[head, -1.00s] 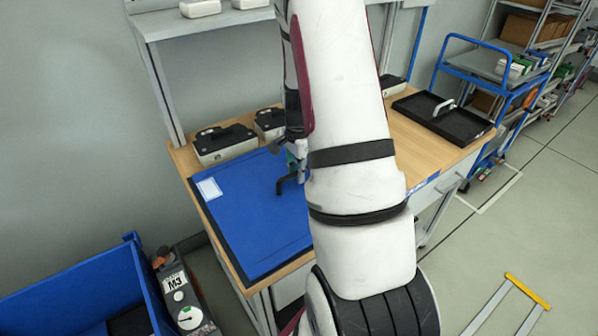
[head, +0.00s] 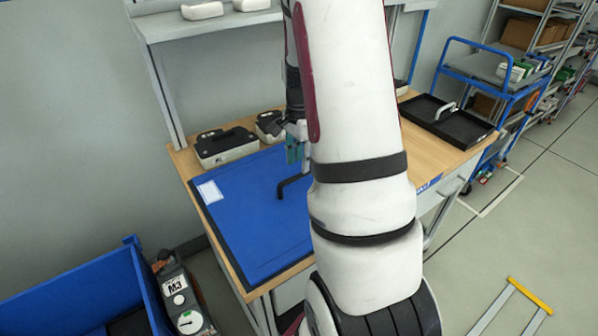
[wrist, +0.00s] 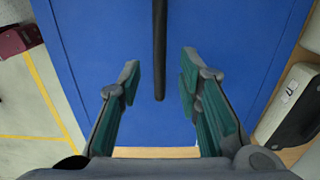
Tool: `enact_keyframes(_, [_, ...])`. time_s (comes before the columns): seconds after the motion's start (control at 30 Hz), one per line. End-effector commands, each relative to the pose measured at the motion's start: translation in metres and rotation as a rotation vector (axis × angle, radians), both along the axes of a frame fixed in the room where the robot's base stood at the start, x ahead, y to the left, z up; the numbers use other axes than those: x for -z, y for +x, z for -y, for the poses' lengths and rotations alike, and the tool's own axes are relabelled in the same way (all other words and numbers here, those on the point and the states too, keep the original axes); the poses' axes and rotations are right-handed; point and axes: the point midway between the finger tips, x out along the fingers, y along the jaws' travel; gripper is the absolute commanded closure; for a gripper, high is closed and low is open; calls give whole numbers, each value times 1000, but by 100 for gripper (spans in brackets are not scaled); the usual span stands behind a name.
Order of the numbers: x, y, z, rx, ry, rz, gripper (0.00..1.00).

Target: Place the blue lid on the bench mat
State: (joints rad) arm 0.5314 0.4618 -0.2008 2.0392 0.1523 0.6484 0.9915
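The blue lid (head: 255,215) lies flat on the bench, with a black bar handle (head: 292,186) standing up from it. The lid seems to rest on the bench mat, whose dark border (head: 222,246) shows along the left edge; similar blues make their boundary hard to tell. My gripper (head: 293,152) is above the handle and apart from it. In the wrist view my gripper (wrist: 160,85) is open, with green finger pads on either side of the handle's end (wrist: 160,60) and gaps on both sides. My arm hides the right part of the lid and mat.
Black-topped cases (head: 225,147) stand along the bench's back edge. A black tray (head: 445,122) with a handle is at the bench's right end. A blue bin (head: 85,290) stands at lower left beside a grey device (head: 180,295). A blue cart (head: 490,70) is at right.

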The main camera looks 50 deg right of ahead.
Motion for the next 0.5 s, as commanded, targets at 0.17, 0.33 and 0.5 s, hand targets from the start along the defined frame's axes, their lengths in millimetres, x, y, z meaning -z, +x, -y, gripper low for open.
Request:
enact_keyframes(0.17, [-34, 1, 0, 0, -2, 4, 68])
enact_keyframes(0.33, [-53, 0, 0, -1, -1, 2, 68])
enact_keyframes(0.5, [-71, 2, -12, -54, -4, 18, 68])
